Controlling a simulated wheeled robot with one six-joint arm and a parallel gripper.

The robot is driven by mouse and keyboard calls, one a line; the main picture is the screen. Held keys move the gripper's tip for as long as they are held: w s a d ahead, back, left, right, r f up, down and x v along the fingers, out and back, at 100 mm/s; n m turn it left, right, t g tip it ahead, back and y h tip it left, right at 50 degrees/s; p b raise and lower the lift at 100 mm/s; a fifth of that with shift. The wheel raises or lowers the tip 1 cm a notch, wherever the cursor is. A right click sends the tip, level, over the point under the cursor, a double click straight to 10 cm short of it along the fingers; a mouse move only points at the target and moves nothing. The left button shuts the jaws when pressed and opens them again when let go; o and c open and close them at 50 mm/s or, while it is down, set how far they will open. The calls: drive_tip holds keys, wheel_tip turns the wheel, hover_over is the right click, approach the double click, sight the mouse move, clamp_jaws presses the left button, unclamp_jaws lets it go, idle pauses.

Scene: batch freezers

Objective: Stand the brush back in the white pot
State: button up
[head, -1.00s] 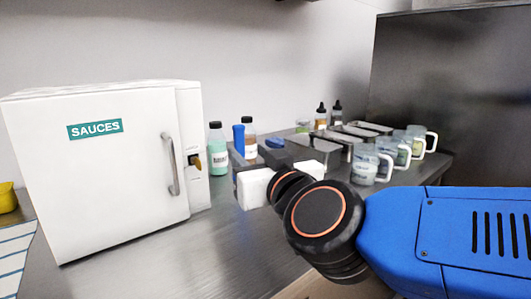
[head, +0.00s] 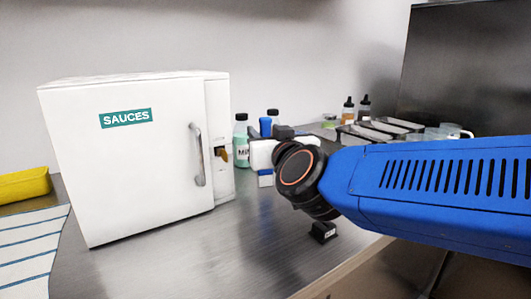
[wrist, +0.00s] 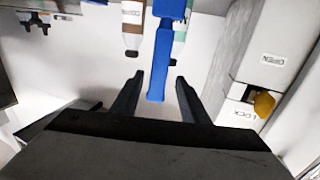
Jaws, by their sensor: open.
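The brush's blue handle (wrist: 160,60) runs between the two fingers of my gripper (wrist: 159,80) in the wrist view, which shows the scene upside down. The fingers stand apart, with a gap on each side of the handle. In the head view, the blue handle top (head: 265,126) shows upright beside the bottles, just beyond my gripper. I cannot make out the white pot for certain.
A white SAUCES cabinet (head: 150,160) stands to the left, its yellow knob (wrist: 264,104) close in the wrist view. Bottles (head: 241,143) stand behind my gripper. Trays (head: 375,131) are at the back right. The front counter is clear.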

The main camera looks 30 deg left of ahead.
drive_tip(key=shift+x, duration=2.8)
drive_tip(key=shift+w+d, duration=0.15)
clamp_jaws()
